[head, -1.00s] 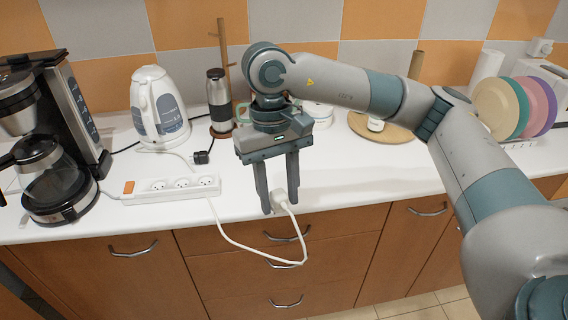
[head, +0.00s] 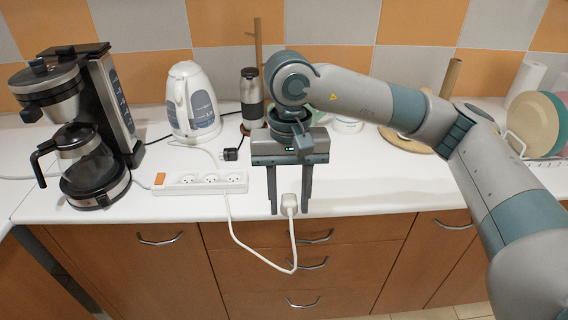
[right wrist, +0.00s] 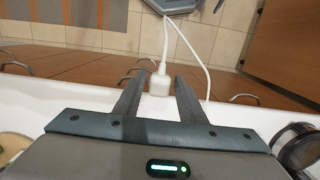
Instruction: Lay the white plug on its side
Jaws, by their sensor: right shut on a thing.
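The white plug (head: 289,203) is between the fingertips of my right gripper (head: 289,208), at the front edge of the white counter. My right gripper points down and is shut on the plug. In the right wrist view the plug (right wrist: 160,84) shows between the two fingers (right wrist: 159,88), with its cord leading away from its end. In the head view the white cord (head: 262,258) hangs in a loop in front of the drawers and runs back up to the power strip (head: 202,190). I cannot tell whether the plug touches the counter. My left gripper is not in view.
A coffee maker (head: 112,110) stands at the left, with a white kettle (head: 191,115) and a dark flask (head: 251,98) behind the strip. A black plug (head: 231,154) lies behind the strip. Plates (head: 532,125) stand at the right. The counter right of the gripper is clear.

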